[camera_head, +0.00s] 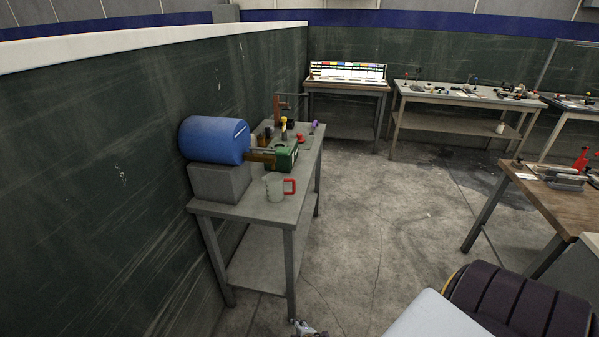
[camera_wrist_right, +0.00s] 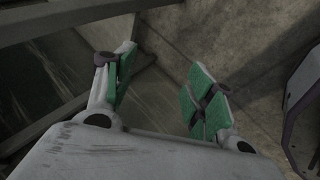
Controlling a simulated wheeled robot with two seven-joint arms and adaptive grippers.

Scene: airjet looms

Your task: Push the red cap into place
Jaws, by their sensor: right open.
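A small red piece (camera_head: 300,138), which may be the red cap, is at the right side of a green box-like device (camera_head: 283,155) on the grey workbench (camera_head: 245,211). It is too small to tell whether it is seated or loose. My right gripper (camera_wrist_right: 160,82) is open and empty, its green-padded fingers apart, with floor and bench framework behind it in the right wrist view. A bit of a gripper, likely the right one, shows at the bottom edge of the head view (camera_head: 306,328), low in front of the workbench. My left gripper is not in view.
A blue cylinder (camera_head: 214,140) on a grey block (camera_head: 220,182) stands at the bench's left. A pale mug (camera_head: 275,188) with a red handle stands near the front edge. A wooden-topped bench (camera_head: 540,190) is at right. The concrete floor between (camera_head: 370,220) is clear.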

